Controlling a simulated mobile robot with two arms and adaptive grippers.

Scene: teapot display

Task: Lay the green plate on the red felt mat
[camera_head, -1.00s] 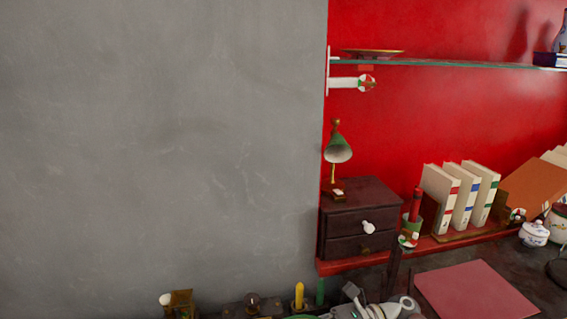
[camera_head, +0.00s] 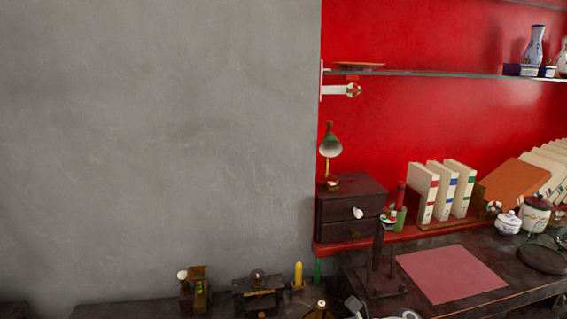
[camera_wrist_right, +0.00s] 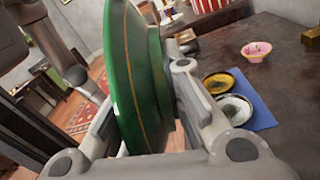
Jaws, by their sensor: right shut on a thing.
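The green plate (camera_wrist_right: 132,75) stands on edge between the fingers of my right gripper (camera_wrist_right: 150,112) in the right wrist view. The gripper is shut on it. In the head view only small grey-white parts of my right gripper show at the bottom edge, and the plate is not seen there. The red felt mat (camera_head: 452,274) lies flat and bare on the dark table at the lower right of the head view. My left gripper is in neither view.
A dark stand (camera_head: 378,270) rises just left of the mat. Books (camera_head: 440,190), a small drawer chest (camera_head: 348,208) and lidded jars (camera_head: 508,222) stand behind it. The wrist view shows a blue mat (camera_wrist_right: 262,112) with plates and a pink bowl (camera_wrist_right: 256,52).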

